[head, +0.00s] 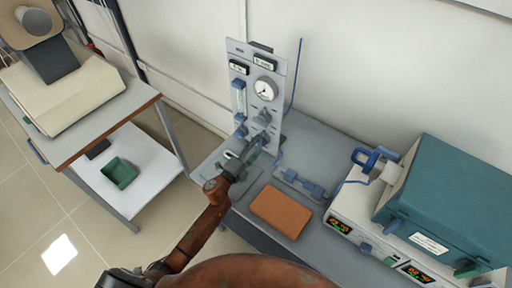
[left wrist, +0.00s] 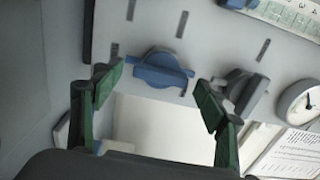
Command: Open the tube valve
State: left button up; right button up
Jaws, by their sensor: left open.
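An upright grey control panel (head: 258,75) carries a round gauge, a flow tube and several knobs. My left gripper (head: 250,150) is in front of the panel's lower part and hides some of it. In the left wrist view its two green-padded fingers (left wrist: 158,85) are apart, with nothing held. A blue valve knob (left wrist: 162,68) on the panel shows between and beyond the fingertips. A dark grey knob (left wrist: 245,92) is just beyond the right finger. I cannot tell whether either finger touches a knob. My right gripper is not in view.
A brown-orange block (head: 281,211) lies on the grey bench, right of my left arm. A teal furnace (head: 450,200) stands on a white control unit at the right. A separate table (head: 110,125) at left holds a cream box (head: 62,90), with a green tray (head: 119,173) below.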

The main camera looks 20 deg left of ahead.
pick_arm(q)
jog(key=v, duration=1.2)
dwell(0.5)
